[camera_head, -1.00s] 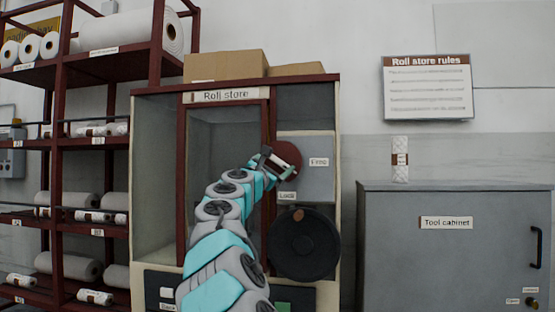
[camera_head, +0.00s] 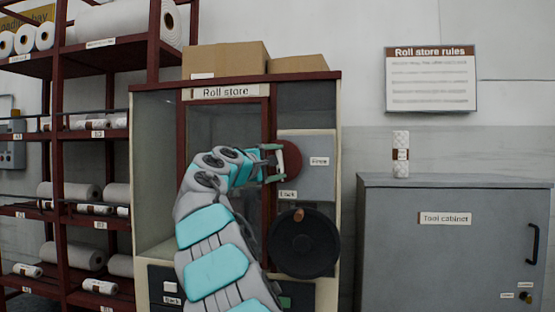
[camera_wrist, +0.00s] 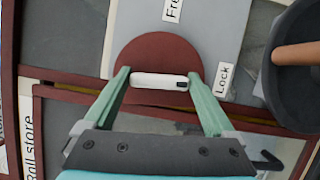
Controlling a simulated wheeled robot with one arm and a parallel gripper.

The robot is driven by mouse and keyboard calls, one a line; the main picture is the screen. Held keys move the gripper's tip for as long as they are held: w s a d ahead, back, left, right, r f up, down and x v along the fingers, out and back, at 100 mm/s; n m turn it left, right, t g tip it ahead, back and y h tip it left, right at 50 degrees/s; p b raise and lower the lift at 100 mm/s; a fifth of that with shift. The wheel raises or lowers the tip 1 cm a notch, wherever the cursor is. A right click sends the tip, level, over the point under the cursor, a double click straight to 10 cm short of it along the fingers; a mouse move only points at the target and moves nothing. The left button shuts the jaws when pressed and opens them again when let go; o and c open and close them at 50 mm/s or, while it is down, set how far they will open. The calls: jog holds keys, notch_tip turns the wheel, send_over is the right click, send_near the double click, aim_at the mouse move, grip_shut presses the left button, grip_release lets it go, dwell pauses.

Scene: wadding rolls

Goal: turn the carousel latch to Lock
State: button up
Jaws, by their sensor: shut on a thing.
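The carousel latch is a dark red disc (camera_head: 294,156) on the grey panel of the roll store, with a pale bar handle (camera_wrist: 155,80) across it. My gripper (camera_head: 275,163) is shut on the handle, one finger at each end, as the wrist view shows. The handle's dark-marked end points toward the Lock label (camera_wrist: 224,80), which sits below the disc in the head view (camera_head: 288,195). The Free label (camera_head: 319,161) is to the disc's right. My gripper and the handle partly cover the disc.
A black round wheel (camera_head: 303,247) with a wooden knob sits just below the latch. Left of my gripper is the cabinet's dark red door frame (camera_head: 182,170). A grey tool cabinet (camera_head: 450,260) stands to the right, and roll shelves (camera_head: 62,160) to the left.

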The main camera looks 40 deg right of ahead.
jog(key=shift+m, duration=0.5)
jog(key=shift+d+f, duration=0.1)
jog(key=o, duration=1.1)
jog(key=shift+c, duration=0.2)
jog(key=v, duration=0.8)
jog(key=shift+d, duration=0.1)
